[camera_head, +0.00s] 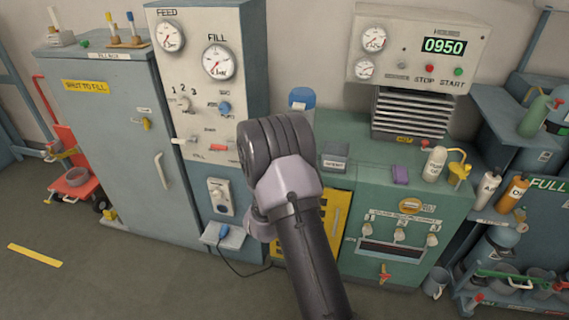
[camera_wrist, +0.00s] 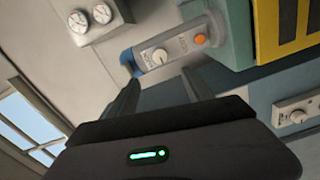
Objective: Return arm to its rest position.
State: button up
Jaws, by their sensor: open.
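My arm (camera_head: 303,220) reaches up from the bottom middle of the head view and bends at a dark joint in front of the panels. My gripper is hidden behind the arm in that view. In the wrist view my gripper (camera_wrist: 162,88) shows two dark fingers spread apart. Nothing shows between them. Beyond the fingertips is a small blue and grey unit with a knob (camera_wrist: 172,49). I cannot tell whether a fingertip touches it.
A grey cabinet (camera_head: 122,150) and a gauge panel (camera_head: 212,90) stand left of my arm. A green workbench (camera_head: 365,160) with bottles stands right, beside a shelf of cylinders (camera_head: 500,195). A red cart (camera_head: 75,155) is at far left.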

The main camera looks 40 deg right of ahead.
jog(key=v, duration=0.3)
jog(key=shift+w+d, duration=0.1)
